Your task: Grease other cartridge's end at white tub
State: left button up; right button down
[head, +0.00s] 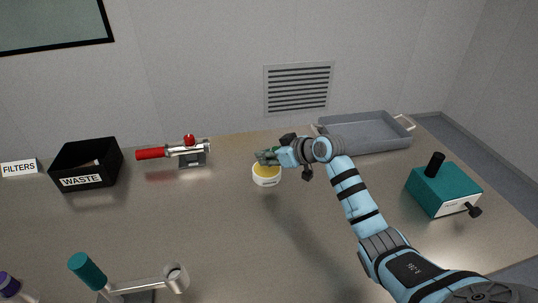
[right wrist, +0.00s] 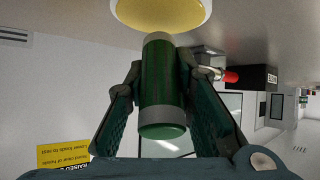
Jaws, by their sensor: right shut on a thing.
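The white tub (head: 267,181) with yellow grease stands near the middle of the table in the head view. Its yellow inside (right wrist: 160,12) shows at the top of the right wrist view. My right gripper (head: 268,157) is at the tub's back rim in the head view. It is shut on a green cartridge (right wrist: 162,90) with grey bands, whose far end points at the yellow grease. I cannot tell whether that end touches the grease. The cartridge is mostly hidden in the head view. My left gripper is not in view.
A black WASTE bin (head: 86,165), a red-handled clamp-like device (head: 186,151) and a grey tray (head: 362,133) stand along the back. A teal box (head: 443,190) is at right. A teal-handled tool (head: 130,283) is at front left. The table's centre is clear.

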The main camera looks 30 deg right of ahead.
jog(key=shift+f+b, duration=0.4)
jog(key=shift+f, duration=0.3)
dwell(0.8)
jog(key=shift+f, duration=0.1)
dwell(1.1)
jog(key=shift+p, duration=0.35)
notch_tip(320, 180, up, 7)
jog(key=p, duration=0.7)
jog(key=shift+r, duration=0.2)
jog(key=shift+f, duration=0.15)
